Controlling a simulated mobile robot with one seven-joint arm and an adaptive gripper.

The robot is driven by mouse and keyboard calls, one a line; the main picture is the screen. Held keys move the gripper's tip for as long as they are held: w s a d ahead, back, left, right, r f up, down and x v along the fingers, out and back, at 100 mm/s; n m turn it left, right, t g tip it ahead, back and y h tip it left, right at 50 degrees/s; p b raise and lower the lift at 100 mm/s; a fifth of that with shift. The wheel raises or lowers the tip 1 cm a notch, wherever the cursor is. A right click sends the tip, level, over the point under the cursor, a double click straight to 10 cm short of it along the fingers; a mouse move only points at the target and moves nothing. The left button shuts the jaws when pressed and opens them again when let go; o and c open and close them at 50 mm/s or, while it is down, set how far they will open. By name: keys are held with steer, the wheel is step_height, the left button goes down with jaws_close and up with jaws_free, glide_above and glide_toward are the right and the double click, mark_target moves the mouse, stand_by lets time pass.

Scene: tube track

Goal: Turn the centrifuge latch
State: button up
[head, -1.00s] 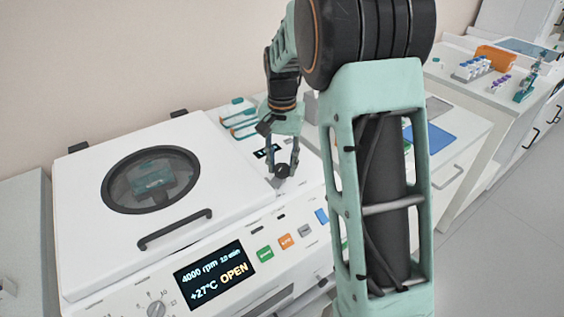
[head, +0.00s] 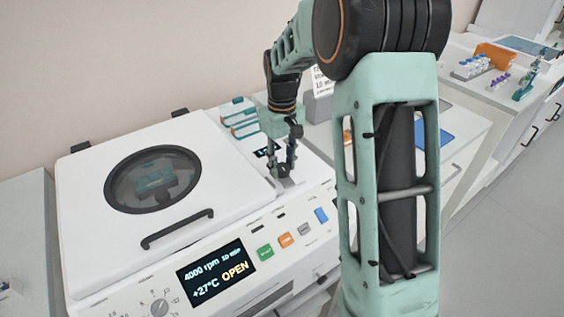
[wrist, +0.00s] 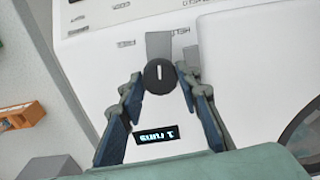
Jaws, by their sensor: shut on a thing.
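The centrifuge (head: 105,235) is a white machine with its lid (head: 215,165) down; the lid has a round dark window and a black bar handle. Its display (head: 215,271) reads 4000 rpm, +27°C and OPEN. The latch is a round black knob with a white line, seen in the wrist view (wrist: 159,76) on the white top beside the lid. My gripper (wrist: 160,88) is shut on the knob, one finger on each side. The white line stands nearly upright in the wrist view. In the head view my gripper (head: 283,170) is at the lid's right side and its fingers mostly hide the knob.
Green, orange, grey and blue buttons (head: 286,240) and a dial (head: 158,308) are on the front panel. A small lit display (wrist: 157,135) is near the knob. Benches with tube racks (head: 472,67) stand at the right. Open floor (head: 490,235) lies at the lower right.

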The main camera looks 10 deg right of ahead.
mark_target(281, 167)
steer(key=shift+n, duration=0.9)
steer(key=o, duration=1.1)
steer(key=shift+r, duration=0.15)
step_height(281, 167, up, 12)
steer(key=shift+f, duration=0.1)
